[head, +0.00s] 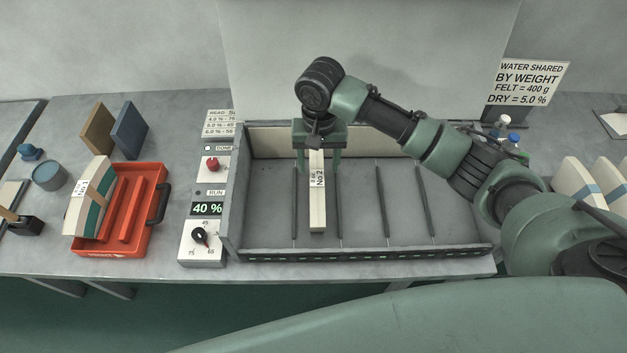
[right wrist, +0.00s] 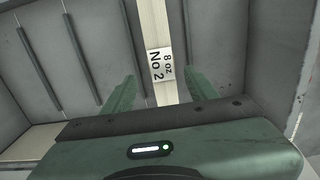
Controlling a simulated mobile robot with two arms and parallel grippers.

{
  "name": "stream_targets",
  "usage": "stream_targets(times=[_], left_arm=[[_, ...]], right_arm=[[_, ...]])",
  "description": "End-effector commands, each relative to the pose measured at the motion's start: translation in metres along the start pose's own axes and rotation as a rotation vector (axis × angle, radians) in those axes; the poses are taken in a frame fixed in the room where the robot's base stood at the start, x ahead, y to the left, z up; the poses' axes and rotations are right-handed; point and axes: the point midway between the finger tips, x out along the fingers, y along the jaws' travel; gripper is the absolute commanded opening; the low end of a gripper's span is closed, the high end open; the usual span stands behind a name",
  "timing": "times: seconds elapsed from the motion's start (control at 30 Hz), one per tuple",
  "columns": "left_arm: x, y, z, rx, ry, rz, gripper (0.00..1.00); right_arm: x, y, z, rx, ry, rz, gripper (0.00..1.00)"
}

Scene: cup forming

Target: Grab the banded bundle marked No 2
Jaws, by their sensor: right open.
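The bundle marked No 2 (head: 318,205) is a narrow cream bar with a white label. It lies lengthwise in the grey slotted tray (head: 380,253), in the slot left of the middle. Its label also shows in the right wrist view (right wrist: 160,66). My right gripper (head: 318,168) is over the far part of the bundle, with one finger on each side of it. In the right wrist view the open fingers (right wrist: 150,92) straddle the bar, with a gap on both sides. My left gripper is not in view.
A control box (head: 203,250) with knobs and a 40 % display stands left of the tray. An orange tray (head: 150,180) holding another labelled bundle (head: 88,205) is farther left. Thin dividers (head: 384,205) stand in the tray; the right slots are empty. Banded pieces (head: 577,182) stand at the far right.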

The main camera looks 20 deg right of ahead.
Motion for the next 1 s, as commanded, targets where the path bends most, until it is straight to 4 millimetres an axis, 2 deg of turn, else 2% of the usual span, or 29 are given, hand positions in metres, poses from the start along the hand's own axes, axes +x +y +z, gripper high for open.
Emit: stream_targets(times=[0.07, 0.3, 0.37, 0.53, 0.77, 0.97, 1.0], left_arm=[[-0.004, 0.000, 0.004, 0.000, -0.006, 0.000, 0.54], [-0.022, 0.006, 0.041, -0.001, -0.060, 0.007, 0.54], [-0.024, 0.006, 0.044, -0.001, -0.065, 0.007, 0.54], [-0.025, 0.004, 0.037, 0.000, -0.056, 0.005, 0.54], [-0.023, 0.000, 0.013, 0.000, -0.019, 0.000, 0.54], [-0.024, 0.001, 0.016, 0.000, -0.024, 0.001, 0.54], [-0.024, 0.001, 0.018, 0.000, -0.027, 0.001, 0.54]], right_arm=[[0.009, 0.000, 0.001, 0.001, -0.003, 0.002, 0.58], [0.038, -0.005, 0.004, -0.001, -0.003, 0.003, 0.58], [0.048, -0.005, 0.004, -0.001, -0.002, 0.003, 0.58], [0.065, -0.005, 0.004, -0.001, 0.001, 0.001, 0.58], [0.067, -0.005, 0.004, -0.002, 0.001, 0.001, 0.58], [0.066, -0.005, 0.003, -0.002, 0.002, 0.000, 0.03], [0.066, -0.005, 0.003, -0.002, 0.002, 0.000, 0.00]])
